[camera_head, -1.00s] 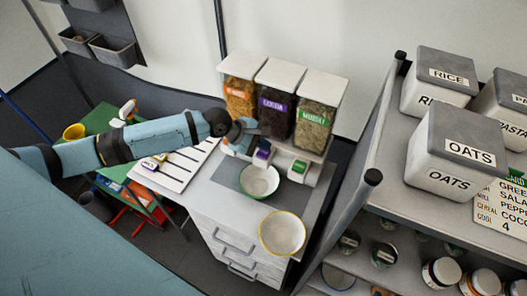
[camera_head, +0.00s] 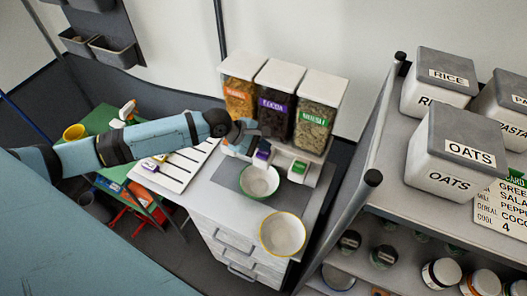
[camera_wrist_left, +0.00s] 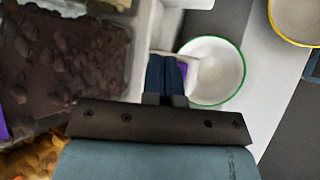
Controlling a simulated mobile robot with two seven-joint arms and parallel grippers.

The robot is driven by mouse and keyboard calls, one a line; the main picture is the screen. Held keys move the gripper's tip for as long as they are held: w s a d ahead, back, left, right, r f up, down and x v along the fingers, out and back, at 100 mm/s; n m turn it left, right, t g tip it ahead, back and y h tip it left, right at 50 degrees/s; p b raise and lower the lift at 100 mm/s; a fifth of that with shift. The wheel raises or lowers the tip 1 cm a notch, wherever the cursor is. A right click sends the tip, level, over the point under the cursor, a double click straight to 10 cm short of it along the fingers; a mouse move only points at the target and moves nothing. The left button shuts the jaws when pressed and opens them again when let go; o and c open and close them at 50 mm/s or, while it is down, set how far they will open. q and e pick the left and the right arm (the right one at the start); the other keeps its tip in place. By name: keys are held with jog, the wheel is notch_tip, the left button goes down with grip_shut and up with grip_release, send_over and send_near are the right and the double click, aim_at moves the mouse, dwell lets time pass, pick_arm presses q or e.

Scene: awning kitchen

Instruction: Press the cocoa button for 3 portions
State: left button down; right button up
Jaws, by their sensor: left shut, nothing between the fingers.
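The cocoa dispenser (camera_head: 276,108) is the middle one of three, with a purple label and dark contents. Its purple button (camera_head: 262,154) is on the white spout below; a purple patch (camera_wrist_left: 187,82) also shows in the left wrist view. My left gripper (camera_head: 257,132) is at the front of the dispensers, just above that button. In the left wrist view its fingers (camera_wrist_left: 166,72) are together and empty, partly covering the spout. I cannot tell whether they touch the button. A green-rimmed bowl (camera_head: 260,181) stands below the cocoa spout. My right gripper is out of view.
An orange-labelled dispenser (camera_head: 240,95) and the muesli dispenser (camera_head: 313,122), with a green button (camera_head: 299,167), flank the cocoa one. A yellow-rimmed bowl (camera_head: 283,234) stands at the counter's front. A shelf (camera_head: 400,197) with canisters stands to the right.

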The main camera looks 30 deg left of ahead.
aim_at(263, 154)
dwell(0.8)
pick_arm(q)
jog(key=shift+f+p, duration=0.25)
jog(key=shift+p, duration=0.15)
jog(key=shift+f, duration=0.15)
jog(key=shift+f, duration=0.55)
dwell(0.6)
jog(key=shift+r+p, duration=0.95)
jog(key=shift+p, duration=0.5)
jog(key=shift+r+p, duration=0.55)
jog(key=shift+r, duration=1.95)
